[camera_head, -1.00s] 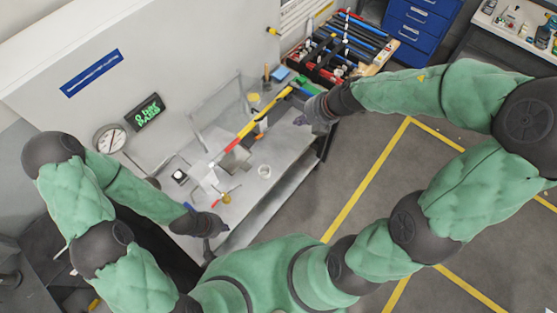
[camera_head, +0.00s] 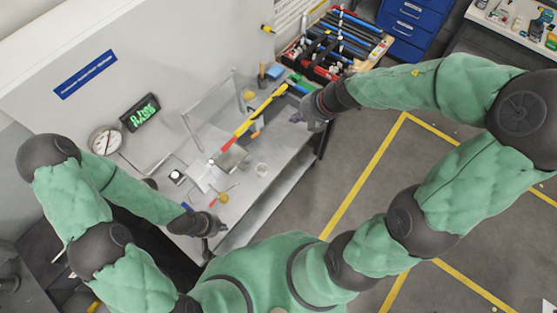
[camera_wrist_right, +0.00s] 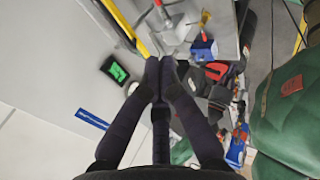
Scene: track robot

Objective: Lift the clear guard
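The clear guard (camera_head: 212,108), a see-through panel with thin grey posts, stands upright on the grey bench (camera_head: 275,185) in the head view. A yellow and red bar (camera_head: 256,113) runs in front of it. My right gripper (camera_head: 297,117) is at the right end of the bench, near the bar's yellow end and apart from the guard. In the right wrist view its fingertips (camera_wrist_right: 160,62) are together with nothing seen between them; the bar (camera_wrist_right: 122,25) passes beyond them. My left gripper (camera_head: 221,229) is low over the bench's front left edge; its fingers are too small to read.
A dial gauge (camera_head: 105,140) and a green-lit display (camera_head: 139,113) are at the back wall. Small parts and a white ring (camera_head: 262,170) lie on the bench. A tool rack (camera_head: 340,45) stands beyond its right end. The floor in front is clear.

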